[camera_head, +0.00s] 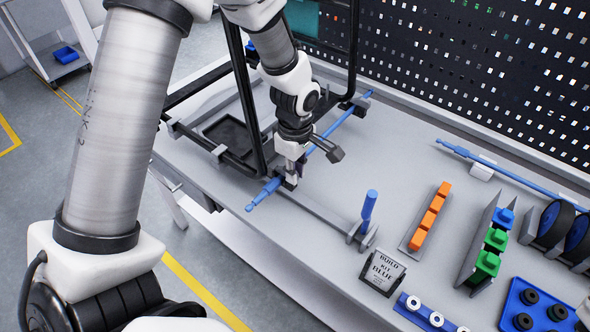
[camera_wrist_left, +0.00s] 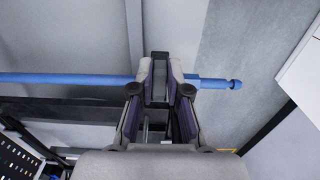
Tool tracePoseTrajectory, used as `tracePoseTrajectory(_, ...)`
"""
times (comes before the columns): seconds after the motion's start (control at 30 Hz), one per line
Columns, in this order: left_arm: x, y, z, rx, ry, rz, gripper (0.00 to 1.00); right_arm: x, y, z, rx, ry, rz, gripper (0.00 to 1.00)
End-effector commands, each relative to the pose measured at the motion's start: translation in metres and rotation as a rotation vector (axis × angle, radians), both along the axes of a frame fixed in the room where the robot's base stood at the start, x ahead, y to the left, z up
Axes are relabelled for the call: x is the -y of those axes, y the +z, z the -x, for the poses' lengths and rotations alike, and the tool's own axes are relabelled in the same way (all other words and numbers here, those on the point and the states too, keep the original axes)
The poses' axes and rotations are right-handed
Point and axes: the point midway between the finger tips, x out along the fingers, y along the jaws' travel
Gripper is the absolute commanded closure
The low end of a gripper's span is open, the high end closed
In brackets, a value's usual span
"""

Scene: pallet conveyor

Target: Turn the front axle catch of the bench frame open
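A blue axle rod (camera_head: 262,194) lies across the bench frame, a frame with black tubes (camera_head: 243,90) and grey ends on the table. My left gripper (camera_head: 291,179) points down at the rod's near end. In the left wrist view the blue rod (camera_wrist_left: 70,78) passes behind the fingers, and its stepped end sticks out to the right. The left fingers (camera_wrist_left: 160,75) are drawn close together on a small dark piece, which looks like the front axle catch (camera_wrist_left: 159,66). The fingers hide most of it, so its turn angle is unclear. My right gripper is not in view.
A blue upright handle (camera_head: 369,206) stands on a grey bracket to the right. Beyond are a "Build kit blue" sign (camera_head: 382,271), orange blocks (camera_head: 429,215), green blocks (camera_head: 487,262) and a blue tray (camera_head: 515,296). A perforated panel (camera_head: 480,75) backs the table.

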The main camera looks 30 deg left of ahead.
Motion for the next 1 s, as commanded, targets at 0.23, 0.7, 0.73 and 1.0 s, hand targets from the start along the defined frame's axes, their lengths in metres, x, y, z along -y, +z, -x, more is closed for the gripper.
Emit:
tracePoseTrajectory(0.23, 0.0, -0.002, 0.002, -0.007, -0.007, 0.0, 1.0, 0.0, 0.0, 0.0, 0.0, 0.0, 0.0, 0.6)
tracePoseTrajectory(0.7, 0.0, -0.001, 0.005, -0.011, -0.223, 0.0, 1.0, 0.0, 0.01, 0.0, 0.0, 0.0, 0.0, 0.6)
tracePoseTrajectory(0.73, -0.001, -0.001, 0.006, -0.011, -0.249, 0.0, 1.0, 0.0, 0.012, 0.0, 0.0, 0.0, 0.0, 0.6)
tracePoseTrajectory(1.0, -0.002, -0.001, 0.008, -0.011, -0.499, 0.0, 1.0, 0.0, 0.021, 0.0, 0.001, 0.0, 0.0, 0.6)
